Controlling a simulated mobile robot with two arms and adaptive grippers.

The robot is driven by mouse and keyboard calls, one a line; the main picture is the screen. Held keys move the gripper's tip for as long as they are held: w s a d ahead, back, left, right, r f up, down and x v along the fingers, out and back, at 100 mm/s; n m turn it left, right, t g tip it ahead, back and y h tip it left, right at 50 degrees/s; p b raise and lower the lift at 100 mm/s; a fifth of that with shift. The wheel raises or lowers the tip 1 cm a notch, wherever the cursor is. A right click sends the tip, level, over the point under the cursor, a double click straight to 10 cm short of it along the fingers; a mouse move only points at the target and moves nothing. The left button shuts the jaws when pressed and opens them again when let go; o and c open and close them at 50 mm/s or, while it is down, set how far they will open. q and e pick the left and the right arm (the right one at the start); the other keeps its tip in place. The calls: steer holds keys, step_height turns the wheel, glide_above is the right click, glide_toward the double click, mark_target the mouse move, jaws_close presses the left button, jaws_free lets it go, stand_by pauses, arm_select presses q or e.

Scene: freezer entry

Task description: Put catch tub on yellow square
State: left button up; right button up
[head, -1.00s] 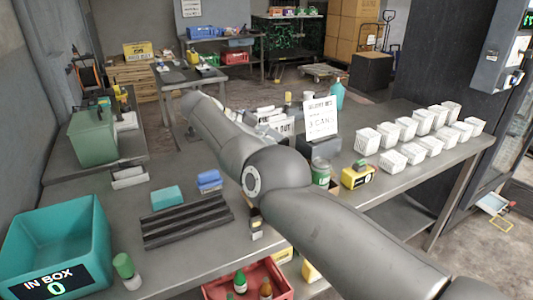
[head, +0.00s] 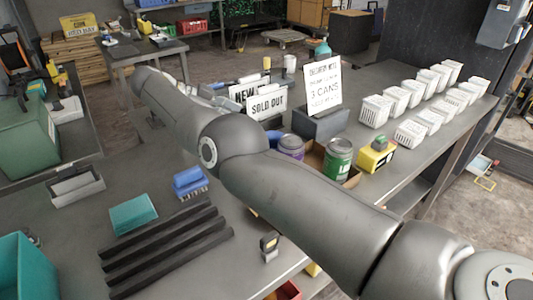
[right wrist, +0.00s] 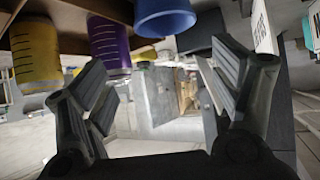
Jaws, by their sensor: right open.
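An outlined yellow square (head: 485,184) lies on the floor at the far right in the head view, beyond the bench. A small pale tub-like thing (head: 481,165) is just behind it, apart from or at the edge of the square. It is too small to tell whether this is the catch tub. My right arm crosses the head view from the lower right; its gripper is not clear there. In the right wrist view my right gripper (right wrist: 152,80) is open, with nothing between its fingers. My left gripper is not in view.
The bench (head: 215,245) carries white baskets (head: 411,131), a green can (head: 338,157), a yellow box (head: 376,155), signs (head: 268,104) and black rails (head: 160,250). A blue cup (right wrist: 165,18) and a purple can (right wrist: 109,42) are close to my right gripper. Clear floor shows behind the bench.

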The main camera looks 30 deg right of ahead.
mark_target(274, 137)
steer(key=shift+w+f+p+x, duration=0.15)
steer(key=shift+p+x, duration=0.35)
steer(key=shift+x, duration=0.5)
steer(key=shift+w+f+p+x, duration=0.2)
steer(key=shift+p+x, duration=0.35)
steer(key=shift+x, duration=0.45)
steer(key=shift+w+f+p+x, duration=0.15)
steer(key=shift+p+x, duration=0.35)
steer(key=shift+x, duration=0.55)
steer(key=shift+s+d+f+p, duration=0.1)
steer(key=shift+d+f+p, duration=0.2)
steer(key=shift+p, duration=0.15)
steer(key=p+x, duration=0.1)
steer(key=x, duration=0.2)
steer(key=shift+d+f+p, duration=0.1)
steer(key=shift+f+p, duration=0.2)
steer(key=shift+p, duration=0.05)
steer(key=shift+d+f, duration=0.2)
steer(key=shift+d, duration=0.05)
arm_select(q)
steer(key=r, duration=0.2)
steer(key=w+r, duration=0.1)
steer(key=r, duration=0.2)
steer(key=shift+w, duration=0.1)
arm_select(e)
steer(key=shift+a, duration=0.1)
steer(key=shift+c, duration=0.4)
steer(key=c, duration=0.5)
